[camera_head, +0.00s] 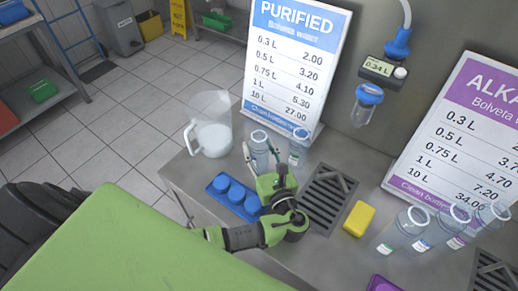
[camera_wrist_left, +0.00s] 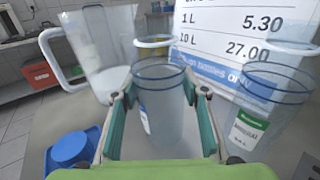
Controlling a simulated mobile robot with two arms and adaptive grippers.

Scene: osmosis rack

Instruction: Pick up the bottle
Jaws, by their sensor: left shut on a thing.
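A clear, open-topped bottle (camera_head: 259,143) is at the left end of the steel counter, by the purified-water sign. It also shows in the left wrist view (camera_wrist_left: 163,110), between the two green fingers. My left gripper (camera_head: 262,166) is shut around this bottle, which looks upright; I cannot tell whether its base touches the counter. In the left wrist view the fingers (camera_wrist_left: 160,95) lie along its two sides. A second clear bottle (camera_head: 299,146) with a green label stands just right of it. My right gripper is not in view.
A clear jug (camera_head: 211,130) stands left of the bottle. A blue tray of caps (camera_head: 235,196) lies in front. A drain grate (camera_head: 328,195), a yellow sponge (camera_head: 359,218) and several clear bottles (camera_head: 404,231) are to the right. The purified-water sign (camera_head: 292,70) stands behind.

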